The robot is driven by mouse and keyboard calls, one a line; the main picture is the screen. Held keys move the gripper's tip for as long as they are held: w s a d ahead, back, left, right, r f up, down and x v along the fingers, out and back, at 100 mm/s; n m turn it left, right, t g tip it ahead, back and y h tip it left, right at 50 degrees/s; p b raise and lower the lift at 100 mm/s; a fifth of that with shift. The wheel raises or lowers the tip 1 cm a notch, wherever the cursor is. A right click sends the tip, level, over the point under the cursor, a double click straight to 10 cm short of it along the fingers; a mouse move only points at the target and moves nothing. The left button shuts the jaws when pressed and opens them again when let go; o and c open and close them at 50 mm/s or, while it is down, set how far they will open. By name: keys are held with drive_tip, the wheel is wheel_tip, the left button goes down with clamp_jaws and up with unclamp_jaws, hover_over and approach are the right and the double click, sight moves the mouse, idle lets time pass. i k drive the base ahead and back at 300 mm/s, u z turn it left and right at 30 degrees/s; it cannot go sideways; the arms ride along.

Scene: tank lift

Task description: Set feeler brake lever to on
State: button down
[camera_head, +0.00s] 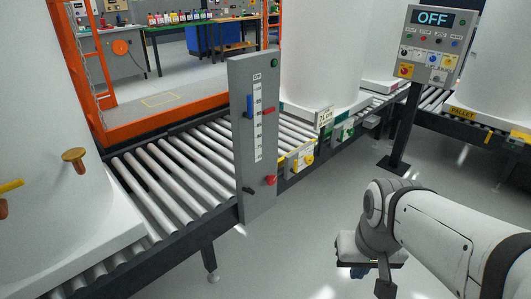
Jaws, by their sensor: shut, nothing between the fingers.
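An upright grey panel (237,140) stands at the near edge of the roller conveyor. It carries a blue handle (249,106), a white scale strip (258,122), a red handle (268,111), a red knob (271,180) and a small black lever (248,190). Labels are too small to read, so I cannot tell which of these is the feeler brake lever, or its setting. My gripper (360,272) is at the lower right, low over the floor, to the right of the panel and apart from it. It is shut and empty, its fingers partly hidden by my wrist.
A roller conveyor (180,172) runs behind the panel, bearing large white tanks (45,120). A control post (401,135) with an OFF display (432,18) stands at the right. An orange frame (160,112) lies beyond. The floor between panel and post is clear.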

sight(249, 190)
drive_tip(key=u, duration=0.05)
drive_tip(key=i, duration=1)
drive_tip(key=z, duration=0.05)
